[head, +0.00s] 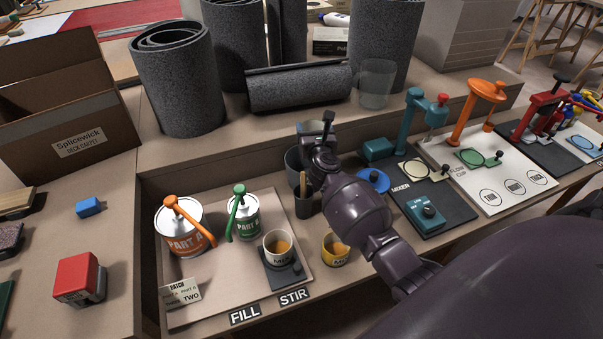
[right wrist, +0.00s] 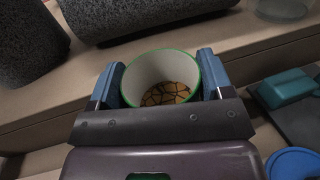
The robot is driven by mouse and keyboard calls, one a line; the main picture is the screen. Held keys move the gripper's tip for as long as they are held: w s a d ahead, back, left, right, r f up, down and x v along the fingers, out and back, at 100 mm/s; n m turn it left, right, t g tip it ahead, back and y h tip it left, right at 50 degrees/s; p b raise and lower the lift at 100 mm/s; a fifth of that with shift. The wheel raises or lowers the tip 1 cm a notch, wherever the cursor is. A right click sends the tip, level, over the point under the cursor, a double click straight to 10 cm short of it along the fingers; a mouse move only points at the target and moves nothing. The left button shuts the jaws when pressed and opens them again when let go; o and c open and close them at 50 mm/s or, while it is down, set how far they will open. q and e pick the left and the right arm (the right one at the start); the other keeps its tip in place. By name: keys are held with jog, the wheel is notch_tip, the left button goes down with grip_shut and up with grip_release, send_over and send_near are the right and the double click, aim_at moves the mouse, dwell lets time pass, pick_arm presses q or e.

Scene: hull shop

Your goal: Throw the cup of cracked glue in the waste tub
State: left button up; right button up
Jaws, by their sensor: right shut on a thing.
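The cup of cracked glue (right wrist: 160,75) is white inside with a green rim. In the right wrist view, amber glue with dark cracks lies in its bottom. My right gripper (right wrist: 163,88) is shut on the cup, a blue jaw on each side. In the head view the gripper (head: 316,137) holds the cup (head: 311,127) at the raised back ledge, above the bench, mostly hiding it. A dark grey round tub (head: 292,164), perhaps the waste tub, is partly hidden behind the gripper and lies just below and left of it. My left gripper is not in view.
A dark holder with a stick (head: 303,205) stands in front of the tub. A clear beaker (head: 376,82) and carpet rolls (head: 299,86) are on the ledge. A white cup (head: 278,246) and a yellow cup (head: 335,249) stand in front. A blue lid (head: 373,181) lies right.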

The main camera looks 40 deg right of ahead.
jog(key=shift+f, duration=0.15)
jog(key=o, duration=1)
jog(key=shift+c, duration=0.2)
jog(key=shift+s+a, duration=0.1)
jog(key=shift+s, duration=0.05)
jog(key=p+v, duration=0.1)
jog(key=v, duration=0.9)
jog(key=shift+s+p, duration=0.25)
jog(key=shift+p, duration=0.15)
